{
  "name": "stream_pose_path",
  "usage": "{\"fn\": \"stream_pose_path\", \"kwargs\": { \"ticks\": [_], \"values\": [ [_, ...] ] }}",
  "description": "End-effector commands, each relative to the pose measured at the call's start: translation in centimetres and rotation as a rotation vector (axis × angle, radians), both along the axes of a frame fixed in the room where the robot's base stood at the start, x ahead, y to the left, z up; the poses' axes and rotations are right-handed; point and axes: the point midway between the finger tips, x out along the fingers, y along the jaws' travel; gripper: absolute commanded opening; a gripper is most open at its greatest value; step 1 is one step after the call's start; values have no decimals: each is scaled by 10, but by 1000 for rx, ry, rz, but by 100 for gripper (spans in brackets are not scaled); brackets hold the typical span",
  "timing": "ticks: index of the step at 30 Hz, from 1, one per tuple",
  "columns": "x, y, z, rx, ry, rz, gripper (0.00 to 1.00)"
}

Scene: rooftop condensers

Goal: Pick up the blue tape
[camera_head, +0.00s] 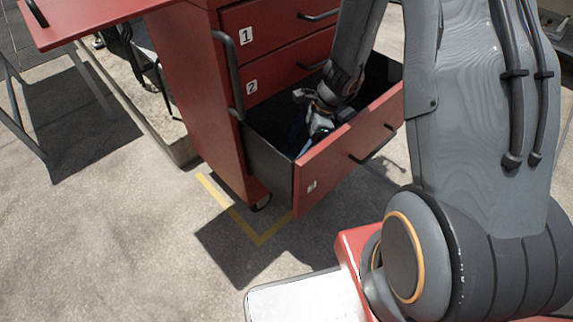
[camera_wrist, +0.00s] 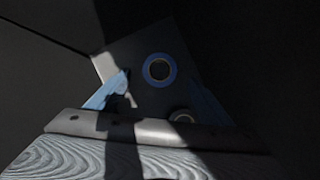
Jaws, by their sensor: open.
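The blue tape (camera_wrist: 172,81) is a blue ring with a pale core, lying flat in the open bottom drawer (camera_head: 310,180). I cannot tell how far above the tape the fingertips are. In the head view my gripper (camera_head: 314,118) is down inside the drawer, and the tape cannot be made out there.
A second ring-shaped thing (camera_wrist: 182,117) shows partly behind my gripper's body. Dark drawer walls surround my gripper. The red cabinet (camera_head: 185,90) has drawers 1 and 2 shut above. A yellow line (camera_head: 228,208) marks the clear concrete floor.

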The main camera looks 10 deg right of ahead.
Motion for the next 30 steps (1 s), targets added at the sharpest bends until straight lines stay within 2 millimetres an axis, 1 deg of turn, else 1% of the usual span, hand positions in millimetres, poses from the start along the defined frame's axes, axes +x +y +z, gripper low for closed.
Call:
{"fn": "stream_pose_path", "kwargs": {
  "ticks": [6, 10, 14, 20, 23, 24, 28, 30],
  "values": [
    [1, 14, -33, 1, 3, 1, 74],
    [1, 20, -47, 0, 2, 1, 74],
    [2, 23, -51, 0, 1, 1, 74],
    [1, 23, -51, 0, 0, 1, 74],
    [1, 23, -51, 0, 0, 1, 59],
    [1, 23, -51, 0, 0, 1, 52],
    [1, 23, -51, 0, 0, 0, 30],
    [1, 23, -51, 0, 0, 0, 30]
  ]
}}
